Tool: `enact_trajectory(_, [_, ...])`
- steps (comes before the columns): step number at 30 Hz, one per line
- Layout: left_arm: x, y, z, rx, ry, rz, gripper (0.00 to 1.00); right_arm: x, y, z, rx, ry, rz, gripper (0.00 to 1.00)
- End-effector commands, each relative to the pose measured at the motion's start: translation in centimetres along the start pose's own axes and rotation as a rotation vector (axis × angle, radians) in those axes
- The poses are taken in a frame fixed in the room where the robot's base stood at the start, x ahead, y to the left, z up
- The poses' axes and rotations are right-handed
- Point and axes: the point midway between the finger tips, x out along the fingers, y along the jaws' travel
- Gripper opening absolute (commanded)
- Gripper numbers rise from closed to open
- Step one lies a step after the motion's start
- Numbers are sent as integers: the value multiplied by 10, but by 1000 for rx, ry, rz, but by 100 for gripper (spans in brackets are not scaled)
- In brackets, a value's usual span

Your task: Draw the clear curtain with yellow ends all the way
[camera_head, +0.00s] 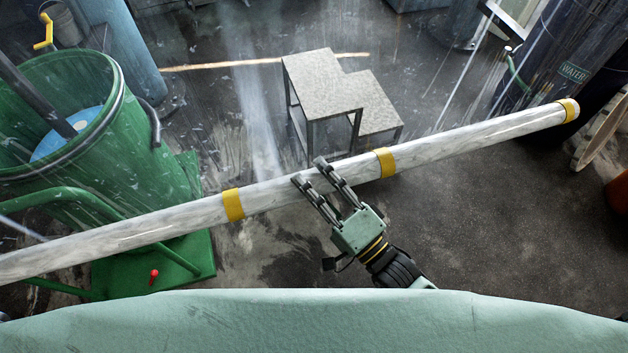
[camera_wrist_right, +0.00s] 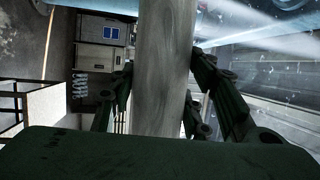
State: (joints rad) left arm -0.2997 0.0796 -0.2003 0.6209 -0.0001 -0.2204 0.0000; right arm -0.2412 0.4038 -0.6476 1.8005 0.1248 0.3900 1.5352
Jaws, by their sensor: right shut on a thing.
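A long whitish-grey round bar (camera_head: 268,195) with yellow bands crosses the head view, rising from the left edge to its end at upper right. Yellow bands show left of my gripper (camera_head: 233,205), right of it (camera_head: 386,162) and near the far end (camera_head: 567,110). My right gripper (camera_head: 313,171) is shut on the bar between the first two bands. In the right wrist view the bar (camera_wrist_right: 165,70) runs between the two fingers. Faint pale streaks beyond the bar may be clear sheet, but I cannot tell its edges. My left gripper is not in view.
A green tub (camera_head: 135,160) on a green base stands at left, partly behind the bar. A grey step stool (camera_head: 322,82) stands beyond the bar. A dark drum labelled WATER (camera_head: 545,70) is at upper right. The floor at lower right looks clear.

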Motion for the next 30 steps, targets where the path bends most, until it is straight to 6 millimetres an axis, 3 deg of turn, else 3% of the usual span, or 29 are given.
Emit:
enact_trajectory(3, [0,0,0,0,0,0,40,0,1,0,-2,0,2,0])
enact_trajectory(8, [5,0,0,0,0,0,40,-2,7,0,-3,0,3,0])
enact_trajectory(24, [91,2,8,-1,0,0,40,-23,120,9,-4,-2,12,0])
enact_trajectory(30, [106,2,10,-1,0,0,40,-27,140,10,-7,-1,12,0])
